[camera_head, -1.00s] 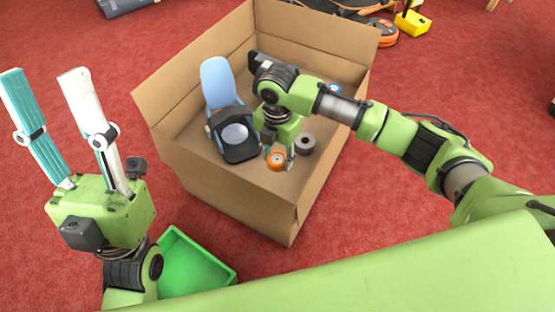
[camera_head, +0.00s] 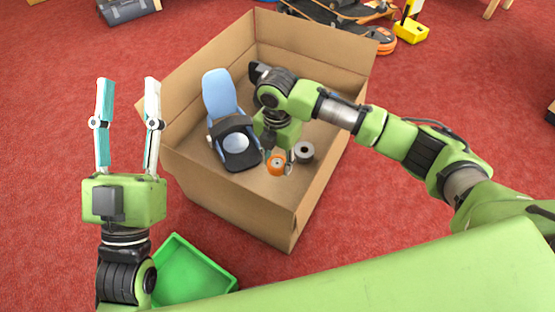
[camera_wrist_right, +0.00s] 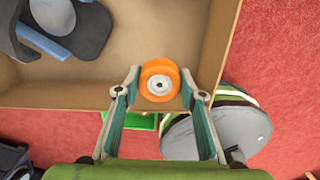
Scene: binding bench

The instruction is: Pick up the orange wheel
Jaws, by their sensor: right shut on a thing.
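The orange wheel (camera_head: 276,166) is inside the cardboard box (camera_head: 225,190), toward its near side. My right gripper (camera_head: 277,160) reaches down into the box and is shut on the orange wheel. In the right wrist view the wheel (camera_wrist_right: 160,80) sits between the two fingertips, its round face and pale hub showing. I cannot tell whether it touches the box floor. My left gripper (camera_head: 128,82) is open and empty, fingers pointing up, outside the box on the left.
A small blue and black chair (camera_head: 235,148) stands in the box left of the wheel. A grey roll (camera_head: 304,152) lies close on the right. Box walls surround the right gripper. A green tray (camera_head: 190,272) sits on the red carpet at the lower left.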

